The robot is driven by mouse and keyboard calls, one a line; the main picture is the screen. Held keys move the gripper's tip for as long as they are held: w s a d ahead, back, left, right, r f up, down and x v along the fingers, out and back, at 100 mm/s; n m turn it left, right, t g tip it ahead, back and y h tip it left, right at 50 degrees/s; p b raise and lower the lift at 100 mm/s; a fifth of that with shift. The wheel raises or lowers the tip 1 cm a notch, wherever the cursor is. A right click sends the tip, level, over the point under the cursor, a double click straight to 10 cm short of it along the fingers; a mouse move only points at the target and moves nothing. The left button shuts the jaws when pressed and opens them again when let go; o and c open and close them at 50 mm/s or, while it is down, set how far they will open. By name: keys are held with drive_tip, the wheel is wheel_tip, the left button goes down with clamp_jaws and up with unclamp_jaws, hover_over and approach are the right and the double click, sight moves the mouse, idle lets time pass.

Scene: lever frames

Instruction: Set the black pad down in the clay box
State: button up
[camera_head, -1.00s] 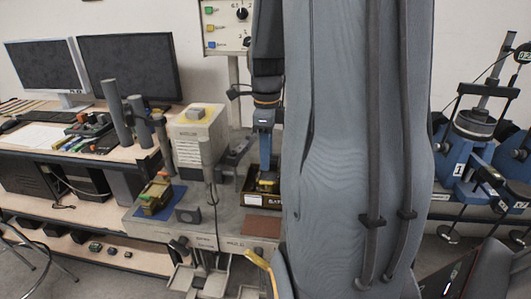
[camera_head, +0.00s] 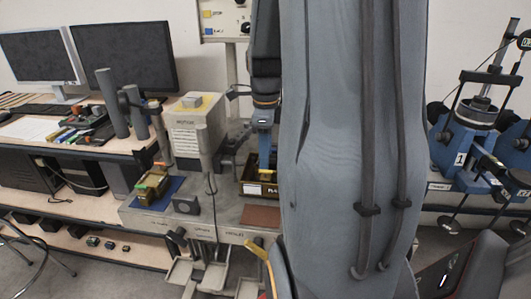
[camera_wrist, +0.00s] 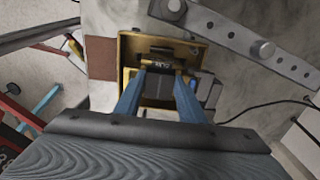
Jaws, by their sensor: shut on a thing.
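My gripper (camera_wrist: 162,67) points down into an open yellow-brown box, which I take as the clay box (camera_wrist: 128,52). The box also shows in the head view (camera_head: 250,177), with a white label on its front. The fingers are shut on a small dark piece, the black pad (camera_wrist: 160,56), mostly hidden between the fingertips. The pad is at or inside the box opening; I cannot tell whether it touches the floor. In the head view my gripper (camera_head: 265,165) is over the box and the pad cannot be made out.
The box stands on a grey machine bed beside a red-brown mat (camera_head: 261,216). To the left are a pale machine housing (camera_head: 192,130) and a blue mat (camera_head: 168,187) with an olive block. A perforated metal bar (camera_wrist: 240,35) lies close by in the wrist view.

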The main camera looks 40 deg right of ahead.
drive_tip(key=o, duration=1.5)
drive_tip(key=shift+c, duration=0.2)
drive_tip(key=shift+r+b, duration=0.85)
drive_tip(key=shift+r, duration=3.1)
